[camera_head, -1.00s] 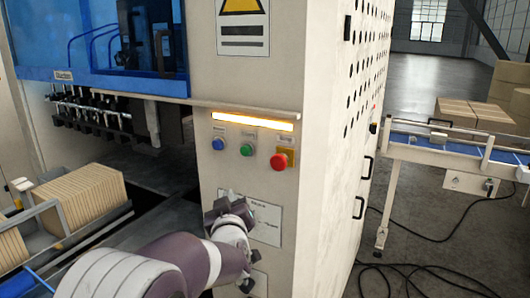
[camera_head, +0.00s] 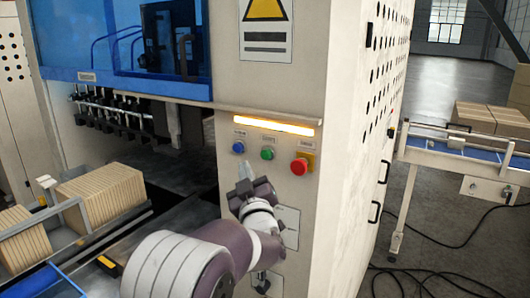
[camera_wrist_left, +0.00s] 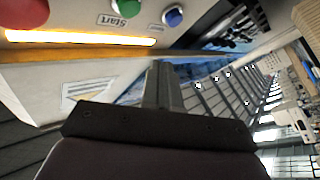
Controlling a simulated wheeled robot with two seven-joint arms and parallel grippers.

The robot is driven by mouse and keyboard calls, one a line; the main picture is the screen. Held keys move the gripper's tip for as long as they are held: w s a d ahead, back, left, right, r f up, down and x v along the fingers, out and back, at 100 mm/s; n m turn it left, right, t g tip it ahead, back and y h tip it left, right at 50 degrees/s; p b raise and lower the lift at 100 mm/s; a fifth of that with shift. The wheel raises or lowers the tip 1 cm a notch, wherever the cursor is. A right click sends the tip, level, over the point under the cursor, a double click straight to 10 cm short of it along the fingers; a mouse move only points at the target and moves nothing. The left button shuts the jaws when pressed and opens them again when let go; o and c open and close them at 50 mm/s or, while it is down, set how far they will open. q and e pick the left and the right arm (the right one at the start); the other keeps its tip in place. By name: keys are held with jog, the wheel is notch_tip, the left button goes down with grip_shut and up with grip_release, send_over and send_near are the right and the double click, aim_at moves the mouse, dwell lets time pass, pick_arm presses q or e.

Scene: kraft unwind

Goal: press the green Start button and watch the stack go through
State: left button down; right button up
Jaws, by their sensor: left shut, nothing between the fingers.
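The green Start button (camera_head: 267,153) sits on the machine's cream front panel, between a blue button (camera_head: 238,148) and a red mushroom button (camera_head: 299,166). It shows at the top edge of the left wrist view (camera_wrist_left: 127,7), beside its Start label. My left gripper (camera_head: 243,172) is shut and empty, just below the blue and green buttons; it appears apart from them. Its closed fingers show in the left wrist view (camera_wrist_left: 163,85). A stack of flat brown cartons (camera_head: 105,196) stands in the infeed at left. My right gripper is not in view.
A lit amber strip (camera_head: 272,124) runs above the buttons, under a protruding ledge. A blue-framed window (camera_head: 120,40) covers the machine's upper left. An outfeed conveyor (camera_head: 455,151) stands at right with brown boxes behind it. Black cables lie on the floor at right.

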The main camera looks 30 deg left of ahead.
aim_at(266, 155)
pick_arm(q)
jog(key=shift+w+d+p, duration=0.15)
jog(key=shift+w, duration=1.3)
jog(key=shift+w+d+p, duration=0.1)
jog(key=shift+w+p, duration=0.05)
jog(key=shift+w, duration=1.25)
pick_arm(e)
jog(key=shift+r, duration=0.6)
pick_arm(q)
jog(key=shift+s, duration=0.1)
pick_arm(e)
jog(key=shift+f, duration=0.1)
pick_arm(q)
jog(key=shift+w, duration=0.45)
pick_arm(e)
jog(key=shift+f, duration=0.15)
